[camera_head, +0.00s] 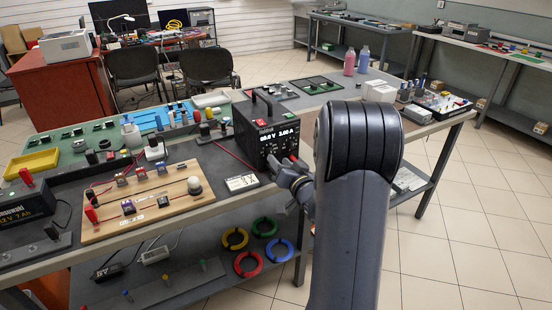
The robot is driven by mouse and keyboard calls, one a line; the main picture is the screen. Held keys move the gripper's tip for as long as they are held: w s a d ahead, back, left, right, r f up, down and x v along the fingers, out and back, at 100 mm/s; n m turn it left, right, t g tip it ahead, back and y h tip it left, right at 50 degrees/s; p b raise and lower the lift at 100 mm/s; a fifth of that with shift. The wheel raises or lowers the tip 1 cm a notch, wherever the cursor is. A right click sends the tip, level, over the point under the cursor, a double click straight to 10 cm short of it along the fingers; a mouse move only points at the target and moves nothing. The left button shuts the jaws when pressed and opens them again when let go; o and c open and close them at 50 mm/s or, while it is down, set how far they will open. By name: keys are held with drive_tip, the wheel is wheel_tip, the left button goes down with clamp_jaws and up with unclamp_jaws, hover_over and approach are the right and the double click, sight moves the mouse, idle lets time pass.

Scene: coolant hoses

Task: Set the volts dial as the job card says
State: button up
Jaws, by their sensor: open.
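The black power supply (262,128) stands on the bench with a lit display (278,133). The display shows a volts figure, too small to read surely, and about 3.00 A. Its volts dial cannot be made out, as my gripper and arm cover the lower right of its front. A small white card (242,183) with dark print lies just in front of the supply; its text is not legible. My gripper (284,172) is open at the supply's lower front, partly hidden by my arm. I cannot tell whether it touches the supply.
A wooden board (150,222) with wired parts lies left of the supply, and a dark battery (27,207) stands at far left. Pink and blue bottles (350,63) stand behind. Floor at right is clear.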

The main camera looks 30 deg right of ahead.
sight(272, 153)
drive_tip(key=s, duration=0.6)
drive_tip(key=shift+s, duration=0.4)
drive_tip(key=w, duration=1.1)
drive_tip(key=shift+s, duration=0.1)
